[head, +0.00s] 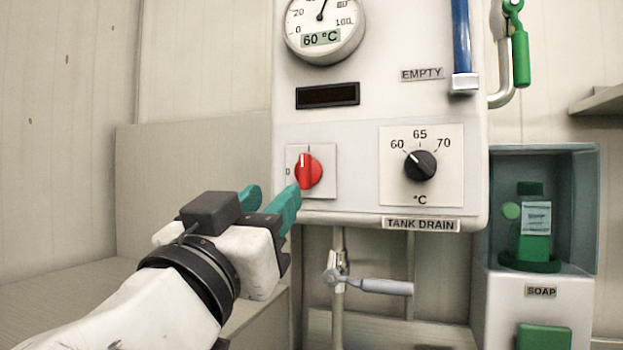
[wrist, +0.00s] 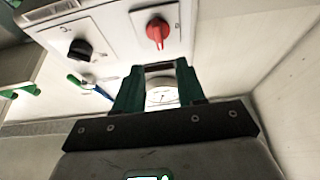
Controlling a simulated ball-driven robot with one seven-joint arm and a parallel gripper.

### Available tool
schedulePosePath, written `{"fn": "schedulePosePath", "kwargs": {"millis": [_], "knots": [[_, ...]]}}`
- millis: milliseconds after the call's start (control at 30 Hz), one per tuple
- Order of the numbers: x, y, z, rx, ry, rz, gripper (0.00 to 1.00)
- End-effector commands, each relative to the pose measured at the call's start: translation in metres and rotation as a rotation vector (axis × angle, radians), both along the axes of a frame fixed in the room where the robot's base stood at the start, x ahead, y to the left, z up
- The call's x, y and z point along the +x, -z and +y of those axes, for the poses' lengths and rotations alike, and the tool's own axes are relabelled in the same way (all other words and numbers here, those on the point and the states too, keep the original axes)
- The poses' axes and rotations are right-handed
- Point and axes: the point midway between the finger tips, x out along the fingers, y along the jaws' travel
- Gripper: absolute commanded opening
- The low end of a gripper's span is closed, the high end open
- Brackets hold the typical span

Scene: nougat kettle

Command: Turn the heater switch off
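The heater switch, a red rotary knob (head: 308,171) on a white plate, sits at the lower left of the panel. Its grip stands about upright, toward the "I" mark above; a "0" mark is at its left. It also shows in the wrist view (wrist: 157,31), beyond the fingertips. My gripper (head: 270,196) is to the left of and slightly below the knob, its two teal fingers apart with nothing between them. In the wrist view my gripper (wrist: 157,68) is open, and a gap shows between it and the knob.
A black temperature dial (head: 421,166) marked 60, 65, 70 is right of the switch. A gauge (head: 324,28) reading 60 °C is above. A grey-handled drain valve (head: 372,286) hangs below the panel. A soap dispenser (head: 535,230) stands right.

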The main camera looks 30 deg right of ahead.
Motion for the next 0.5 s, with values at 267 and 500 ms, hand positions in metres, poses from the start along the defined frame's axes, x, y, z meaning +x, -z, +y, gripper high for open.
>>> {"fn": "schedulePosePath", "kwargs": {"millis": [267,500], "knots": [[0.021,-0.019,-0.022,-0.002,0.006,-0.004,0.39],[0.049,-0.035,-0.051,-0.002,0.006,-0.004,0.39]]}}
